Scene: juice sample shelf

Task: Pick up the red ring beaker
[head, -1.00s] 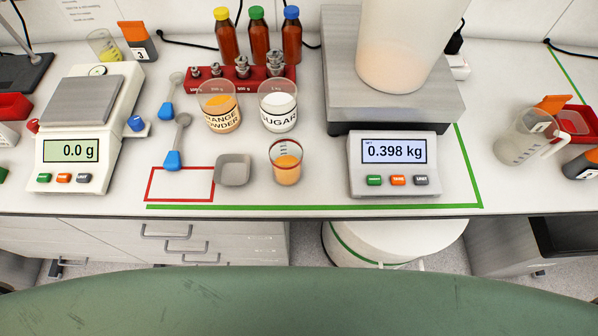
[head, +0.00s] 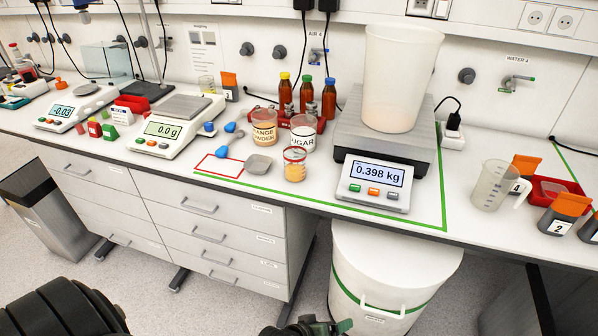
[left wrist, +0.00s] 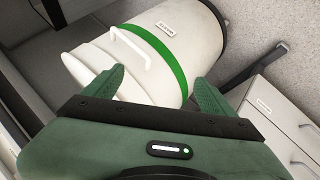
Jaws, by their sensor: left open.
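The red ring beaker (head: 295,172) is a small clear beaker with a red band near its rim and orange-yellow contents. It stands upright on the white bench near its front edge, between a grey weighing dish and the large scale. My left gripper (head: 318,327) shows only partly at the bottom of the head view, low in front of the bench and well apart from the beaker. In the left wrist view the left gripper (left wrist: 158,88) has its green fingers spread, with nothing between them. The beaker is not in the wrist view. My right gripper is not in view.
The large scale (head: 378,188) reads 0.398 kg and bears a tall container (head: 398,80). The orange powder beaker (head: 264,128) and sugar beaker (head: 303,134) stand behind. The grey dish (head: 257,165) is close at left. A white bin (head: 385,270) stands below the bench.

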